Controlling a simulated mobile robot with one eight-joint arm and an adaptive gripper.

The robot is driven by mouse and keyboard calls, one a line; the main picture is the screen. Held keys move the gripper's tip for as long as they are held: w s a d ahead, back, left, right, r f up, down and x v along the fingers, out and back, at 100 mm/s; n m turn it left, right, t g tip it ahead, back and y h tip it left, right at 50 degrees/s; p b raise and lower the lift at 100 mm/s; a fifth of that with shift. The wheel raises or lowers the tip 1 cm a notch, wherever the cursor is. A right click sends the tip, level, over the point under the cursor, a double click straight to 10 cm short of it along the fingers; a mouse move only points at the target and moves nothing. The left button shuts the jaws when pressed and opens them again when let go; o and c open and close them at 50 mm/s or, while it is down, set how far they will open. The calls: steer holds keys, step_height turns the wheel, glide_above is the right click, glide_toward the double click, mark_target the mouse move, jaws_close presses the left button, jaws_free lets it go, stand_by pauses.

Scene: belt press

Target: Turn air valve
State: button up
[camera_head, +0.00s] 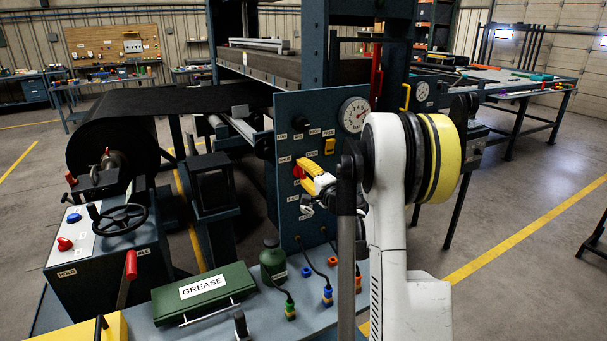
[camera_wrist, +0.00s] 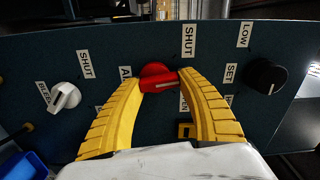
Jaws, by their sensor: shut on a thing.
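The red air valve knob (camera_wrist: 158,77) is on the blue upright panel (camera_wrist: 115,45). In the wrist view its ridge lies roughly across the picture. A SHUT label (camera_wrist: 188,40) is above and to the right of it. A label at its left is partly covered by a finger and shows only its first letters; another below right is also partly covered. My gripper (camera_wrist: 161,76) has its two yellow fingers shut on the knob, one at each side. In the head view, my gripper (camera_head: 309,176) reaches the panel from the right and hides most of the knob.
In the wrist view a white bleed knob (camera_wrist: 64,97) is at left and a black knob (camera_wrist: 266,74) at right. A round gauge (camera_head: 354,115) tops the panel. A green grease box (camera_head: 204,292), green bottle (camera_head: 272,261) and hoses with coloured fittings (camera_head: 327,297) stand below.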

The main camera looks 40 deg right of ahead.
steer(key=m, duration=0.5)
steer(key=shift+d+m, duration=0.15)
steer(key=shift+m, duration=0.15)
steer(key=m, duration=0.4)
steer(key=shift+d+f+m+b, duration=0.1)
steer(key=shift+f+m+b, duration=0.05)
steer(key=shift+m+b, duration=0.25)
steer(key=shift+m, duration=0.3)
steer(key=o, duration=1.2)
steer(key=shift+s, duration=0.1)
steer(key=v, duration=1.2)
steer(key=shift+f, duration=0.1)
